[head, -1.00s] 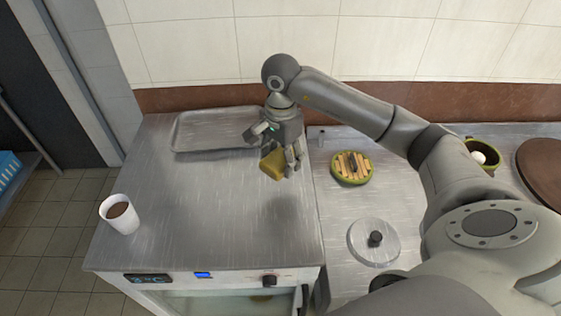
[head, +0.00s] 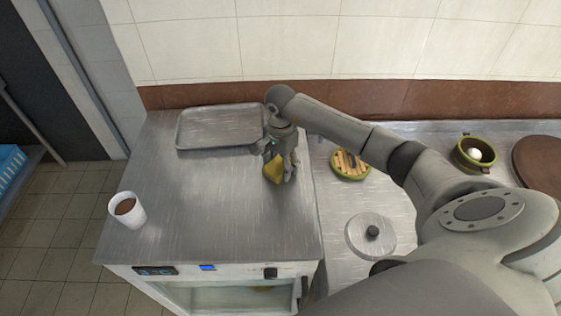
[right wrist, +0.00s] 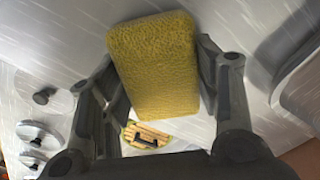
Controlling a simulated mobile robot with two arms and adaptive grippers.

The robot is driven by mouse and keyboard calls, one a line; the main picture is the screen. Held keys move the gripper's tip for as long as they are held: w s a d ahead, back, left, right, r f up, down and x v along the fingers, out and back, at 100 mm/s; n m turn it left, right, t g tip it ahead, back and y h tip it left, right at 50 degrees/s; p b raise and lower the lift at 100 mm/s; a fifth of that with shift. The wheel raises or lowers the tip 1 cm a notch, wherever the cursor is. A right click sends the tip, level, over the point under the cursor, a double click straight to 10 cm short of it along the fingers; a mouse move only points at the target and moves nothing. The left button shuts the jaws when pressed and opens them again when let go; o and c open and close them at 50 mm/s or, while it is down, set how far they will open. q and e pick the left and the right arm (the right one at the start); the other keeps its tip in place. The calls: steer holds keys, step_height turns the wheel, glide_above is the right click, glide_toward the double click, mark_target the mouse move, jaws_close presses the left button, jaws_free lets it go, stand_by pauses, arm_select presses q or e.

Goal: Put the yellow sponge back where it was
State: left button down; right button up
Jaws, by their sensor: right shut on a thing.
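The yellow sponge (head: 274,169) is between the fingers of my right gripper (head: 279,172), low over the steel top near its right edge. In the right wrist view the sponge (right wrist: 153,65) fills the middle, with the gripper's fingers (right wrist: 160,85) on its two sides. My right gripper is shut on it. I cannot tell whether the sponge touches the steel top. My left gripper is not in view.
A metal tray (head: 184,140) lies at the back of the steel top (head: 215,220). A white cup (head: 132,216) of brown stuff stands at the left edge. On the right counter are a round slatted-top item (head: 350,165), a pot lid (head: 358,236) and a green pot (head: 463,158).

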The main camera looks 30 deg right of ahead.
mark_target(280, 163)
steer(key=shift+f, duration=0.15)
steer(key=o, duration=1)
steer(key=shift+r, duration=0.25)
steer(key=shift+r+b, duration=1.8)
steer(key=shift+r, duration=4.15)
